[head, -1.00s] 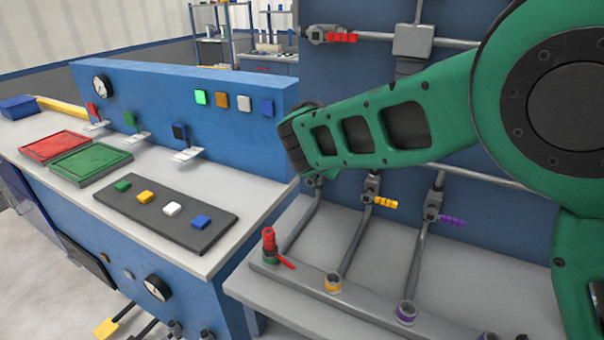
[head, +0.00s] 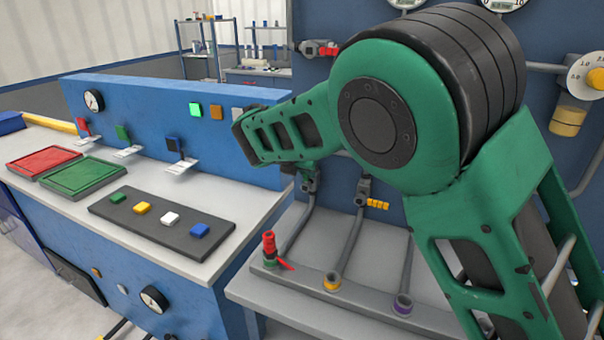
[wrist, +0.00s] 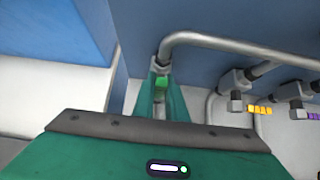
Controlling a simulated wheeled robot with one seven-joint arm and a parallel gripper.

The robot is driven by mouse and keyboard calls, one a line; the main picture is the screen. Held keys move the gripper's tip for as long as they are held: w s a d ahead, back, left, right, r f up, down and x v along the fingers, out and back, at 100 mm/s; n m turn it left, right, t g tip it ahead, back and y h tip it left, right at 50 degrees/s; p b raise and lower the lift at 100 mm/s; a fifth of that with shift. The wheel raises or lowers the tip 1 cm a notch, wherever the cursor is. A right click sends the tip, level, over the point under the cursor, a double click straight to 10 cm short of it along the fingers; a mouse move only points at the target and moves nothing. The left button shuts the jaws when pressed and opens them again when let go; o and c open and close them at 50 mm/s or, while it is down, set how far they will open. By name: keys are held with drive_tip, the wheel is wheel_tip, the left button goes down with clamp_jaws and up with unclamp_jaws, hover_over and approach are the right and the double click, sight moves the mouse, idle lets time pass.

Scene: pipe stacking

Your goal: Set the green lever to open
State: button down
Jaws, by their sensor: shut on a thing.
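The green lever (wrist: 161,84) is a small bright green handle on a grey pipe valve at the blue back panel. In the wrist view it sits between the two green fingers of my gripper (wrist: 161,98), which is shut on it. In the head view my gripper (head: 304,167) is at the leftmost valve (head: 309,185) of the row, below my green wrist. The lever is mostly hidden there, and its exact angle cannot be told.
A yellow lever (head: 378,204) is on the neighbouring valve, and a purple lever (wrist: 313,115) is farther right. A red lever (head: 327,51) is higher up. A red-topped fitting (head: 269,247) stands on the front pipe rail. A blue console (head: 170,130) stands close at left.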

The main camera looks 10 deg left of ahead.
drive_tip(key=shift+s+a+f, duration=0.1)
drive_tip(key=shift+s+f, duration=0.1)
drive_tip(key=shift+f, duration=0.1)
drive_tip(key=c, duration=1.8)
unclamp_jaws()
drive_tip(key=shift+c, duration=0.2)
drive_tip(key=shift+o, duration=0.2)
drive_tip(key=shift+w+r, duration=0.1)
drive_tip(key=shift+r, duration=0.1)
drive_tip(key=v, duration=1)
drive_tip(key=shift+s+r, duration=0.15)
drive_tip(key=shift+s, duration=0.05)
